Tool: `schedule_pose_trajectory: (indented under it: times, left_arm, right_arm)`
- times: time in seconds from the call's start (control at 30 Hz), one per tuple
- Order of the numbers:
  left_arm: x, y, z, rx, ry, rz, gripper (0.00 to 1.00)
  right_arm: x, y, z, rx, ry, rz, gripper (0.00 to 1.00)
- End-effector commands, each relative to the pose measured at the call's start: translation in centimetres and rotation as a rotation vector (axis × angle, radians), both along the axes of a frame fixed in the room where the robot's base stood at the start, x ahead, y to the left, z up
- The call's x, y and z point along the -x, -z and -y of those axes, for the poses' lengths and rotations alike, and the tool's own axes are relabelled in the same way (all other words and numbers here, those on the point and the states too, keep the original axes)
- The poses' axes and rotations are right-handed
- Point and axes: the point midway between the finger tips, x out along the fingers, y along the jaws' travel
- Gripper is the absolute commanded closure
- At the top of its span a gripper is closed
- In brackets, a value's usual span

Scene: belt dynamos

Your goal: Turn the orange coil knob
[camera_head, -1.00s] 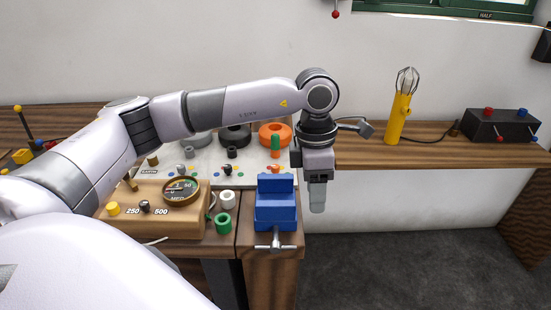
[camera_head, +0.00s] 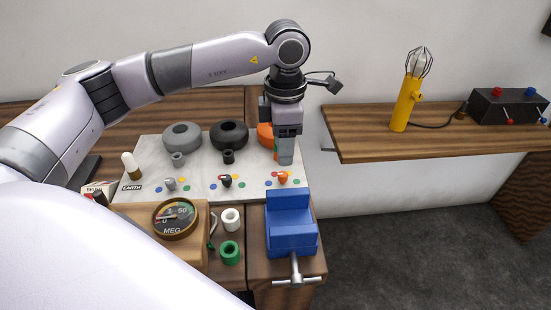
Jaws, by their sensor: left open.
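The orange coil (camera_head: 264,134) stands on the white panel at its right end, partly hidden behind my left gripper. A small orange knob (camera_head: 283,178) sits on the panel in front of that coil, among small coloured dots. My left gripper (camera_head: 286,158) is open and points down, in front of the coil and just above the knob in the picture. I cannot tell whether it touches anything. My right gripper is not in view.
A grey coil (camera_head: 181,136) and a black coil (camera_head: 229,134) stand to the left on the white panel (camera_head: 150,155). A blue vise (camera_head: 291,232) stands in front, beside a MEG meter (camera_head: 175,219) and white (camera_head: 231,219) and green (camera_head: 230,252) rings. A yellow lamp (camera_head: 406,105) is on the right shelf.

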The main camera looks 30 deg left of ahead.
Motion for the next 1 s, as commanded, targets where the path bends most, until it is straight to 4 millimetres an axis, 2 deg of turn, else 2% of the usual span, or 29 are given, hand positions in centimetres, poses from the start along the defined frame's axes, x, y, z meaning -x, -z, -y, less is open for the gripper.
schedule_pose_trajectory:
  times: [0.17,0.6,0.93,0.97,1.0]
  left_arm:
    - [0.1,0.7,0.0,0.0,0.0,-0.003,0.52]
    - [0.1,6.6,0.0,0.001,0.0,-0.003,0.52]
    - [0.0,7.2,0.0,0.0,0.001,0.0,0.52]
    - [0.0,7.2,0.0,0.0,0.001,0.0,0.55]
    - [0.0,7.2,0.0,0.0,0.0,0.0,0.68]
  right_arm:
    - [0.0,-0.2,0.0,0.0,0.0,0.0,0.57]
    - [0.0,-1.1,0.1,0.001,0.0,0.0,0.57]
    - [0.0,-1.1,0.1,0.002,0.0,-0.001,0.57]
    - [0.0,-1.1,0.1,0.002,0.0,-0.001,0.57]
    - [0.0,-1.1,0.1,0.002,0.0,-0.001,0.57]
